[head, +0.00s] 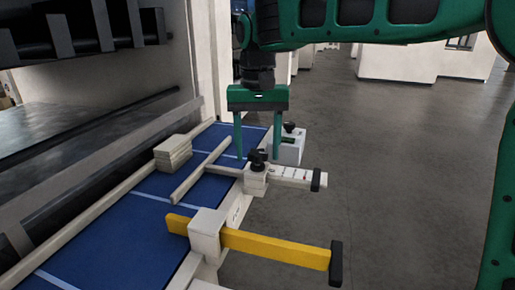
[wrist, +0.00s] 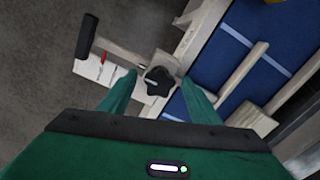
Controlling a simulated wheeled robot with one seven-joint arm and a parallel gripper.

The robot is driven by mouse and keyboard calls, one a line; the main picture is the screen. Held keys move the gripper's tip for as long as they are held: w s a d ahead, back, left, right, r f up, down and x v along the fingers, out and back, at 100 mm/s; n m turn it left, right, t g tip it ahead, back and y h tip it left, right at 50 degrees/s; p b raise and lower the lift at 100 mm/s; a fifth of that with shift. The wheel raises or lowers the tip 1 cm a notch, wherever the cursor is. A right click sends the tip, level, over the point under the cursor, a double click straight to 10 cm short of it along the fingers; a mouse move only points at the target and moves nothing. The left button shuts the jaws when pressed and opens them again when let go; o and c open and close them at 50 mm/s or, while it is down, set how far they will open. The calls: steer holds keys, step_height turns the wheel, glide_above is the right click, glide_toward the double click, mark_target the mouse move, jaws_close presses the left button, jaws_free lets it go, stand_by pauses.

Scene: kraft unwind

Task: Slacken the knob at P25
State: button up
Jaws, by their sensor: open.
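A black lobed knob (head: 258,156) sits on a pale clamp block (head: 256,182) at the edge of the blue table. The knob (wrist: 159,81) also shows in the wrist view, just beyond and between my fingertips. My green gripper (head: 261,154) points down with its fingers apart, one on either side of the knob in the head view. In the wrist view my gripper (wrist: 162,86) is open and empty. I cannot tell whether a finger touches the knob. A pale scale bar (head: 298,176) with a black end runs through the block. No P25 label is readable.
A yellow bar (head: 275,248) with a black end sticks out from a nearer clamp (head: 207,228). A white box (head: 288,145) with a dark knob stands behind. A pale stack (head: 173,152) lies on the blue table (head: 130,215). Open floor lies to the right.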

steer(key=c, duration=1.1)
steer(key=shift+o, duration=0.2)
steer(key=shift+n, duration=0.3)
steer(key=n, duration=0.4)
steer(key=shift+d, duration=0.15)
steer(key=n, duration=0.4)
steer(key=shift+d+f+n, duration=0.1)
steer(key=shift+d+n, duration=0.05)
steer(key=shift+n, duration=0.25)
steer(key=n, duration=0.6)
steer(key=shift+w+d, duration=0.15)
steer(key=shift+w, duration=0.05)
steer(key=n, duration=0.7)
steer(key=shift+w, duration=0.3)
